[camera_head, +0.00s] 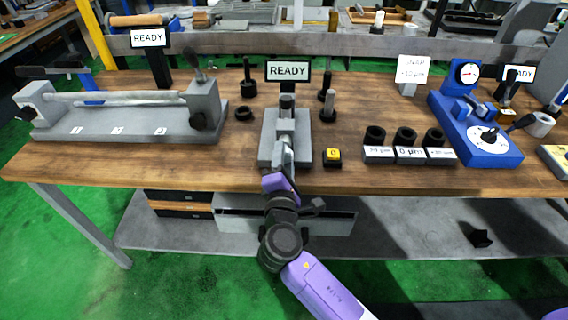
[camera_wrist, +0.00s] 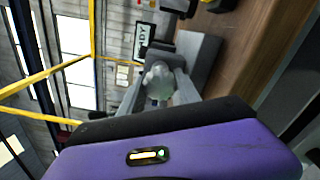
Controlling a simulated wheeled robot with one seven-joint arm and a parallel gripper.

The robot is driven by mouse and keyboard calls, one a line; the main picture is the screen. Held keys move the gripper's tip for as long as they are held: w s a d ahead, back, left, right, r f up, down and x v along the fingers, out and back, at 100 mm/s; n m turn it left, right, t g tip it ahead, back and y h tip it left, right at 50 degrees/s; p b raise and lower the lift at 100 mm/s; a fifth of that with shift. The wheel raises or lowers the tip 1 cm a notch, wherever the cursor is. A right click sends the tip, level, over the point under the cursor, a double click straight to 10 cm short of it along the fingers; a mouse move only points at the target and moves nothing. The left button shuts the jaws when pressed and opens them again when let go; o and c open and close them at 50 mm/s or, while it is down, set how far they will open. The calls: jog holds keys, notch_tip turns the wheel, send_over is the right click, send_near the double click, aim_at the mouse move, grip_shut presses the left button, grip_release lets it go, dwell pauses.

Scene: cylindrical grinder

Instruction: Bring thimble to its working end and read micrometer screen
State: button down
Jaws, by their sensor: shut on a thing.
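The micrometer stand is a grey block (camera_head: 268,152) at the middle of the bench's front edge. Its screen (camera_head: 288,71) stands behind it and reads READY; the screen also shows, turned sideways, in the wrist view (camera_wrist: 144,40). My gripper (camera_head: 286,146) reaches over the front of the stand. In the wrist view my gripper's two fingers (camera_wrist: 158,92) are closed around a rounded light-grey thimble (camera_wrist: 158,80). The thimble lies in line with the stand, and my fingers touch it on both sides. My arm partly hides the stand's front in the head view.
A yellow-topped button (camera_head: 332,156) sits just right of the stand. Dark posts (camera_head: 328,104) and a black ring (camera_head: 243,113) stand nearby. Several labelled rings (camera_head: 405,137) and a blue gauge device (camera_head: 475,130) are to the right. A long grey fixture (camera_head: 120,115) fills the left.

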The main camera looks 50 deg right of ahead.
jog(key=m+b, duration=0.2)
jog(key=m, duration=0.1)
jog(key=m+b, duration=0.1)
jog(key=b, duration=0.1)
jog(key=shift+f+m, duration=0.3)
jog(key=m+b, duration=0.5)
jog(key=shift+m, duration=0.3)
jog(key=m+b, duration=0.5)
jog(key=shift+r+m+b, duration=0.2)
jog(key=shift+m+b, duration=1.55)
jog(key=shift+m, duration=0.25)
jog(key=c, duration=0.9)
grip_release()
jog(key=shift+r, duration=0.1)
jog(key=shift+o, duration=0.2)
jog(key=shift+a, duration=0.1)
